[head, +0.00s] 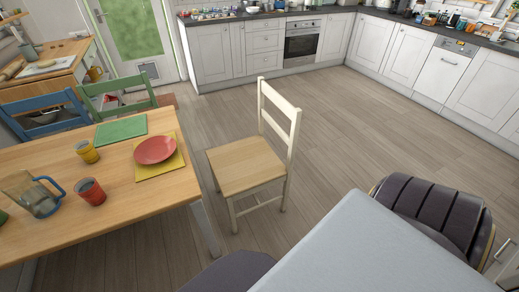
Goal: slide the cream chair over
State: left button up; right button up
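The cream chair (245,166) stands upright on the wooden floor in the middle of the head view. It has a pale wood seat and a cream ladder back on its right side. Its seat faces left, toward the wooden dining table (60,190), and a small gap shows between the seat and the table's corner. Neither of my grippers is in view, and nothing is seen touching the chair.
Dark padded chairs (437,209) stand by a grey table (370,250) at the lower right. Blue (45,118) and green (117,92) chairs stand behind the dining table. Open floor (345,120) stretches behind and right of the cream chair to white cabinets (400,55).

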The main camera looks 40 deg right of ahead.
aim_at(241, 169)
jog(key=l+z, duration=0.1)
jog(key=z, duration=0.9)
jog(key=i+l+z, duration=0.1)
jog(key=z, duration=0.35)
